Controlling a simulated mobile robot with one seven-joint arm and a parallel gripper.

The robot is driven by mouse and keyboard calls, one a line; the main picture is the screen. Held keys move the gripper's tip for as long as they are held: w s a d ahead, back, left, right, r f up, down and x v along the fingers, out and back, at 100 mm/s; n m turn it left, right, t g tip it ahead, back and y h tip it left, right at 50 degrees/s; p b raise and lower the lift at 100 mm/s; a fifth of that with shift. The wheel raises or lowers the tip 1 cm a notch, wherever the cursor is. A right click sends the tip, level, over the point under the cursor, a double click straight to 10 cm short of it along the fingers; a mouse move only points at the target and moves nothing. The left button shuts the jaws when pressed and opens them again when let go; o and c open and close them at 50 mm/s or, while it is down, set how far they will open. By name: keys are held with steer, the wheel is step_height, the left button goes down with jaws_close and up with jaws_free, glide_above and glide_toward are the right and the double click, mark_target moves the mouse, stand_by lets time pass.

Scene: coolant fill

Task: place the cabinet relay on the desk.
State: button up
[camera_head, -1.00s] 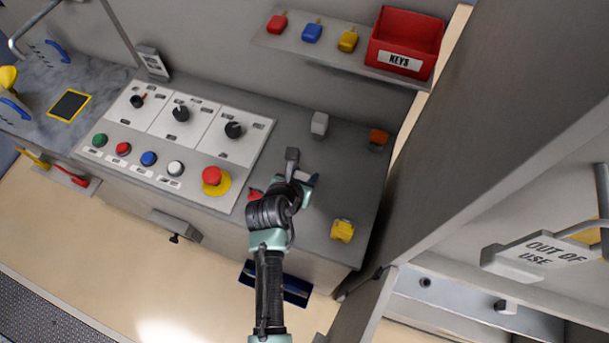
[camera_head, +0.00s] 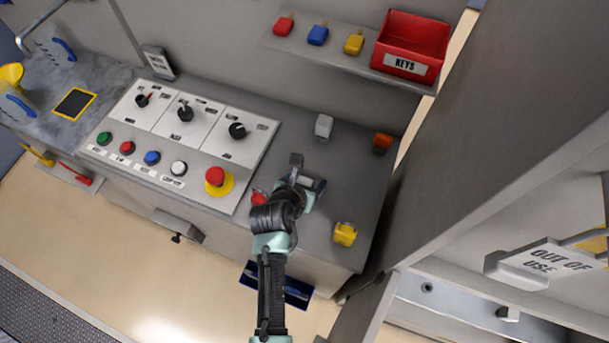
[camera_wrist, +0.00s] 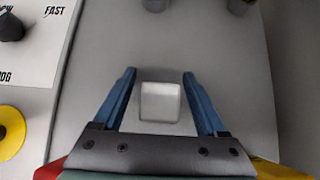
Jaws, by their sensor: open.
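A pale grey-white block (camera_wrist: 160,101), which looks like the cabinet relay, lies between the two blue fingers of my open gripper (camera_wrist: 160,75) in the wrist view. Gaps show on both sides, so neither finger touches it. It appears to rest on the grey desk top (camera_wrist: 175,45). In the head view my gripper (camera_head: 312,186) is low over the desk (camera_head: 345,180), right of the control panel. The block is mostly hidden there by my wrist.
The control panel (camera_head: 190,130) is at left. A shelf with a red key bin (camera_head: 410,45) hangs behind. A tall grey wall is at right.

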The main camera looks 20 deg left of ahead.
steer(key=v, duration=1.2)
steer(key=shift+r, duration=0.1)
steer(key=w+d+r+m+t+y, duration=0.1)
steer(key=w+r+m+t, duration=0.4)
steer(key=r, duration=0.7)
steer(key=w+d+r+m+t, duration=0.15)
steer(key=w+r+m, duration=0.25)
steer(key=r+m, duration=0.55)
steer(key=w+d+r+m+t+y, duration=0.1)
steer(key=w+d+r+m+t, duration=0.25)
steer(key=r, duration=0.95)
steer(key=s+d+r+m+t, duration=0.2)
steer(key=r+m, duration=0.4)
steer(key=r, duration=0.3)
steer(key=s+d+r+m+t+h, duration=0.1)
steer(key=s+r+m, duration=0.4)
steer(key=r, duration=0.5)
steer(key=s+d+r+m+t+h, duration=0.1)
steer(key=s+d+r+m+t, duration=0.3)
steer(key=r+m, duration=0.3)
step_height(320, 180, up, 3)
steer(key=shift+s+t, duration=0.25)
steer(key=shift+t, duration=0.45)
steer(key=shift+d, duration=0.1)
